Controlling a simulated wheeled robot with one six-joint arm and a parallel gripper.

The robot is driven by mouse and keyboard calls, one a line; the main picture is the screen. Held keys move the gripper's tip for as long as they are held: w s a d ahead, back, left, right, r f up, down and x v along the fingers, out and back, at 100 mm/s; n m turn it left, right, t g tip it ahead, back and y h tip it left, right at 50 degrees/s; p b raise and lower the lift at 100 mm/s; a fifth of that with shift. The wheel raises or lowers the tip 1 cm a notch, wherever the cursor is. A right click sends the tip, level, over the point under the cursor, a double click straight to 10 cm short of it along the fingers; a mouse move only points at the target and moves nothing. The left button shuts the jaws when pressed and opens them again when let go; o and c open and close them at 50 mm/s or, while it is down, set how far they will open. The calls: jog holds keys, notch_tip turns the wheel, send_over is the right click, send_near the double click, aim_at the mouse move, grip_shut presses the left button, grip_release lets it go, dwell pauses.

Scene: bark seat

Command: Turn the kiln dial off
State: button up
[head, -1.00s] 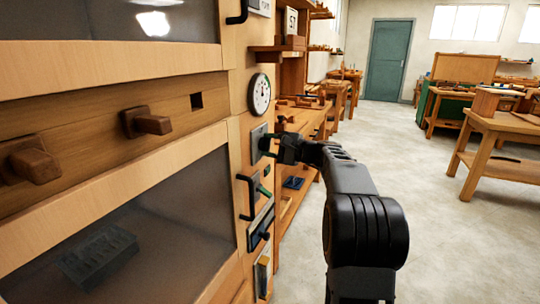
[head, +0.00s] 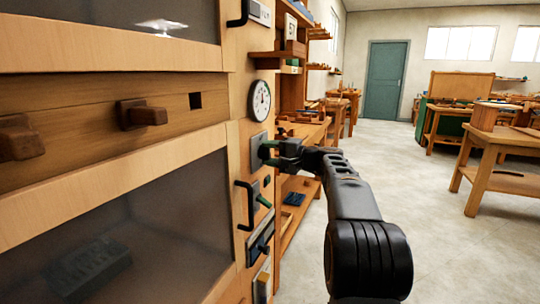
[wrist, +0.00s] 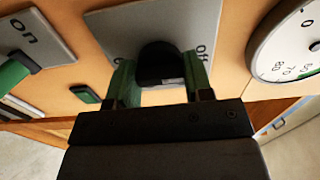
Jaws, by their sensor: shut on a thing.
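The kiln dial is a round black knob (wrist: 160,62) on a grey plate (wrist: 108,25) in the wrist view. The word "Off" shows on the plate to the right of the knob, and part of another label shows at its left. My gripper (wrist: 159,80) has its two green fingers on either side of the knob and is shut on it. In the head view the plate (head: 257,152) is on the kiln's wooden side panel, with my gripper (head: 270,150) against it. The knob itself is hidden there, and its pointing direction is unclear.
A round white gauge (head: 261,99) sits just above the plate. Shelves and a workbench stand behind. The floor (head: 420,200) to the right is clear.

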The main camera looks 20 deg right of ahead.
jog(key=o, duration=0.9)
jog(key=p+v, duration=0.3)
jog(key=v, duration=1.1)
jog(key=shift+a, duration=0.1)
